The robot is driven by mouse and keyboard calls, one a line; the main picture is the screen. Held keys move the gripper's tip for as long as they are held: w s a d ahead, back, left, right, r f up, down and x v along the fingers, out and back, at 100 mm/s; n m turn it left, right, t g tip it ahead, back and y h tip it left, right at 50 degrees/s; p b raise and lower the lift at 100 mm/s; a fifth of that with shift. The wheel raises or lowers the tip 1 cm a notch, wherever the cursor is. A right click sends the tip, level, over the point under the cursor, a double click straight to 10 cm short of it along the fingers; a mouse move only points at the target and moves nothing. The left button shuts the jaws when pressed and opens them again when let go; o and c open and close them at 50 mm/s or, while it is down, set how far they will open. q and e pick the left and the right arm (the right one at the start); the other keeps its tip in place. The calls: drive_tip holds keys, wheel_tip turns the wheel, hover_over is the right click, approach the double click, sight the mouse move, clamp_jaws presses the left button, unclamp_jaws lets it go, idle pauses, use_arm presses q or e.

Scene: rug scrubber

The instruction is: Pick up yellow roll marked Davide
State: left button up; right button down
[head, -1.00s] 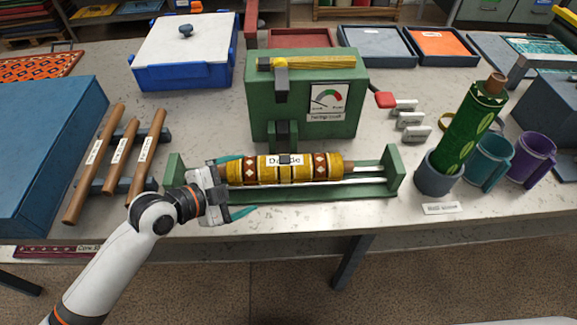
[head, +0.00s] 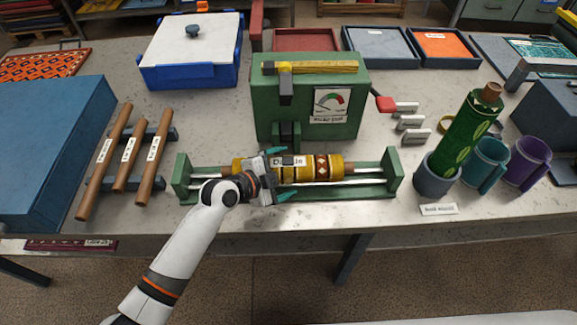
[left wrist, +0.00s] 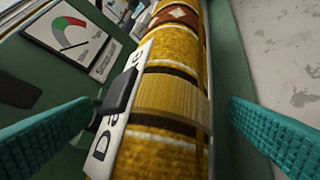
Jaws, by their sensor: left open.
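The yellow roll (head: 329,168) with brown and white bands lies across a green cradle (head: 393,171) on the table. Its white label is partly covered by my arm in the head view; in the left wrist view the roll (left wrist: 172,100) fills the middle and the label (left wrist: 113,125) shows the letters "Da". A dark clip-like piece lies over the label. My left gripper (head: 280,172) is open over the roll's middle. In the left wrist view its teal fingers (left wrist: 160,135) stand on either side of the roll, with gaps between. The right gripper is out of view.
A green machine with a gauge (head: 309,105) stands right behind the cradle. Wooden rods (head: 127,157) lie on a rack to the left. A green roll stands in a grey cup (head: 437,181) to the right, beside teal and purple mugs.

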use_arm(q)
drive_tip(key=shift+c, duration=0.4)
drive_tip(key=shift+f, duration=0.1)
drive_tip(key=c, duration=1.2)
drive_tip(key=shift+c, duration=0.8)
